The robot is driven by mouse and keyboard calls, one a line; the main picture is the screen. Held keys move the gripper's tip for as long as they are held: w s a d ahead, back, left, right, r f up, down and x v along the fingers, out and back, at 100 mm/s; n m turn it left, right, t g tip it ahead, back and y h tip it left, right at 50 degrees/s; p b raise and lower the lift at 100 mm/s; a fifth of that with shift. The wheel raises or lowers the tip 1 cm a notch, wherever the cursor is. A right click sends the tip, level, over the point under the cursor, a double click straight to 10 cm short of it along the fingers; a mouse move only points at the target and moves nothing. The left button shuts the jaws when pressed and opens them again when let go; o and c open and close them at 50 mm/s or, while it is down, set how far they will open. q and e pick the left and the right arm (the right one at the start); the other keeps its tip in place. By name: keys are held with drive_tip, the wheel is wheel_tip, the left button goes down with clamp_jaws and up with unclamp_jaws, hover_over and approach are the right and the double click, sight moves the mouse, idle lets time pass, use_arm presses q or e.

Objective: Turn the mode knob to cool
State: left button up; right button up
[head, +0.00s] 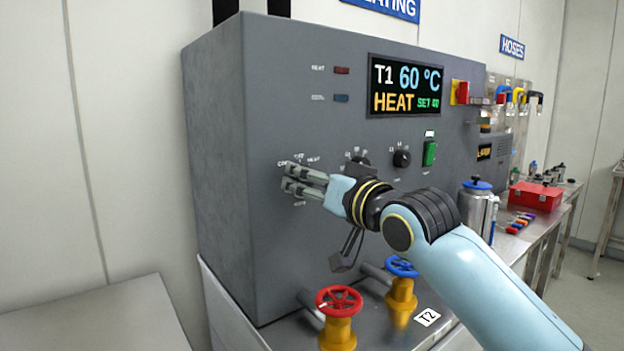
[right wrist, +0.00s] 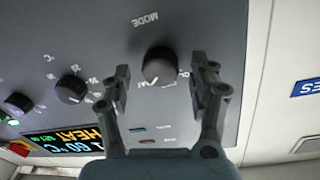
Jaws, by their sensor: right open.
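My right gripper (right wrist: 163,78) is open, with one finger on each side of the knob; a gap shows on both sides. I cannot tell which way its pointer faces. In the head view my right gripper (head: 302,183) is at the panel's left part, just below the mode labels, and hides the knob. The display (head: 404,87) reads T1 60 °C and HEAT. My left gripper is not in view.
Two more black knobs (head: 402,158) and a green switch (head: 430,153) are to the right on the panel. A red valve wheel (head: 339,300) and a blue one (head: 402,266) stand below my right arm. A steel flask (head: 478,207) stands right of the panel.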

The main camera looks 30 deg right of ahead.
drive_tip(key=shift+w, duration=0.2)
drive_tip(key=shift+c, duration=0.3)
drive_tip(key=c, duration=1.1)
